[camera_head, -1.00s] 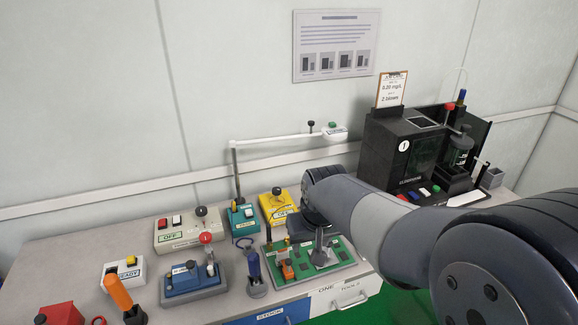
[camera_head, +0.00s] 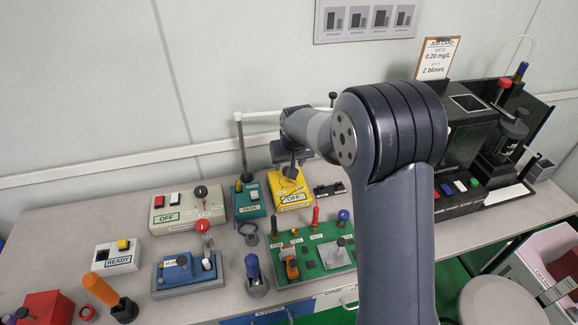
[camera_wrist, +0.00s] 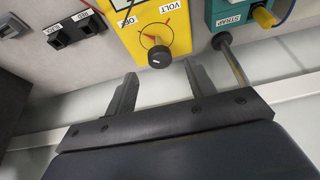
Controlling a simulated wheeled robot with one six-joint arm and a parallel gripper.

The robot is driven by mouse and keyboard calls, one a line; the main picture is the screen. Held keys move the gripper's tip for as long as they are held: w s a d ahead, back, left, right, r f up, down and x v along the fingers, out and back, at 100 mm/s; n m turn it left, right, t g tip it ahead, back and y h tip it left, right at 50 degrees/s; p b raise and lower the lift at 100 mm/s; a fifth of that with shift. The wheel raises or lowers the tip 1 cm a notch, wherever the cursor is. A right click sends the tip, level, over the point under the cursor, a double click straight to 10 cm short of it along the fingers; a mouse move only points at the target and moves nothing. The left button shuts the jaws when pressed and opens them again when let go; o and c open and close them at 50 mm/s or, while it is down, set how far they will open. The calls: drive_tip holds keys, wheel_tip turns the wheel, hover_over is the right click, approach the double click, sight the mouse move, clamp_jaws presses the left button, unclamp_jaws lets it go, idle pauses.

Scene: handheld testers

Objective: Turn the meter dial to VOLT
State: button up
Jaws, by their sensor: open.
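The yellow meter (camera_head: 297,202) stands on the bench near the wall. In the wrist view the meter (camera_wrist: 179,37) shows its face with the OFF and VOLT labels and a round black dial knob (camera_wrist: 160,56). I cannot tell for sure which label the knob points at. My gripper (camera_wrist: 161,72) is open and empty, with its two fingers to either side of the knob's line and apart from it. In the head view my gripper (camera_head: 288,168) is just above the meter and partly hides its face and dial.
A teal STRAP box (camera_head: 249,201) stands close beside the meter. Small black blocks (camera_head: 329,190) sit on its other side. In front are a green board (camera_head: 312,257) with upright pegs and a blue device (camera_head: 188,270). A white arm on a post (camera_head: 242,145) stands behind.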

drive_tip(key=shift+x, duration=1.8)
drive_tip(key=shift+c, duration=0.4)
drive_tip(key=c, duration=0.9)
